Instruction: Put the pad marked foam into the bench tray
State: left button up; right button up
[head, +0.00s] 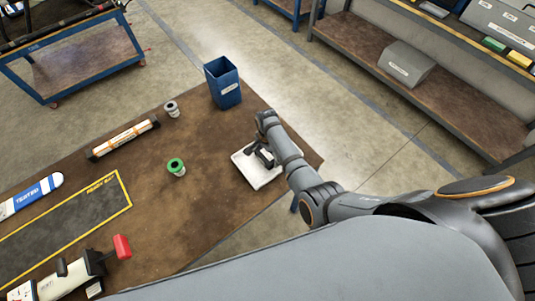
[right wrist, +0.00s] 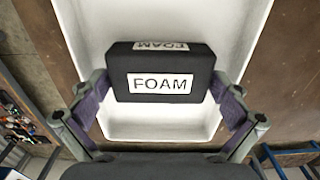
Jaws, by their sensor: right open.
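The black foam pad (right wrist: 160,72), with white FOAM labels on two faces, is in the white tray (right wrist: 150,128) in the right wrist view. The tray also shows near the bench's right end in the head view (head: 268,180). My right gripper (head: 260,155) is open over the tray. In the right wrist view its fingers (right wrist: 160,98) stand on either side of the pad, with thin gaps showing. In the head view the gripper and arm mostly hide the pad. My left gripper is not in view.
On the brown bench (head: 215,205) stand a blue bin (head: 225,88), a green-topped spool (head: 176,167), a grey spool (head: 171,109) and an orange-ended tube (head: 124,138). A yellow-edged dark mat (head: 75,228) lies at left. The bench's right edge is close to the tray.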

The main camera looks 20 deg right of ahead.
aim_at(267, 154)
jog(key=shift+r, duration=0.45)
notch_tip(267, 154, up, 7)
jog(key=p, duration=0.8)
jog(key=shift+r+p, duration=0.3)
jog(key=shift+r, duration=2)
